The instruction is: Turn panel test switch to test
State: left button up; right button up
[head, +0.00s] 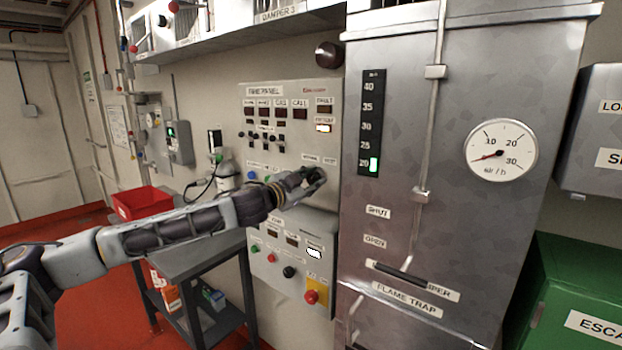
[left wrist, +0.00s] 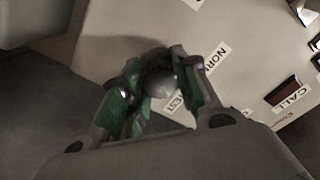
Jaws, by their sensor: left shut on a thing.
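The beige fire panel (head: 300,142) is on the wall at the centre of the head view. Its NORMAL label (head: 310,158) and TEST label (head: 330,161) are near its lower right. My left gripper (head: 316,176) is at the panel just below these labels. In the left wrist view the same gripper (left wrist: 160,92) has its green-padded fingers shut on a dark round switch knob (left wrist: 157,84). The NORMAL label (left wrist: 214,64) and TEST label (left wrist: 176,104) show beside the knob. The knob's pointer direction cannot be made out. My right gripper is not in view.
A lower panel (head: 270,262) with buttons and a red stop button (head: 311,296) sits below my left arm. A tall metal cabinet (head: 455,100) with a dial stands close to the right. A grey cart (head: 190,262) stands below the arm, with a red bin (head: 143,203) behind.

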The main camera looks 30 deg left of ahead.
pick_arm(q)
jog(key=shift+m+p, duration=0.35)
jog(key=shift+m, duration=1.15)
jog(key=o, duration=0.8)
jog(key=shift+o, duration=0.8)
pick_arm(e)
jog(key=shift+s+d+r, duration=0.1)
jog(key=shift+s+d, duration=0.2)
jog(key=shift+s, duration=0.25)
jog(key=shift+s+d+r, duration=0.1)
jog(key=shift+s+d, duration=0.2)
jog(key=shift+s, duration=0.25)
pick_arm(q)
jog(key=shift+o, duration=0.3)
jog(key=shift+d+f, duration=0.1)
jog(key=shift+f, duration=0.05)
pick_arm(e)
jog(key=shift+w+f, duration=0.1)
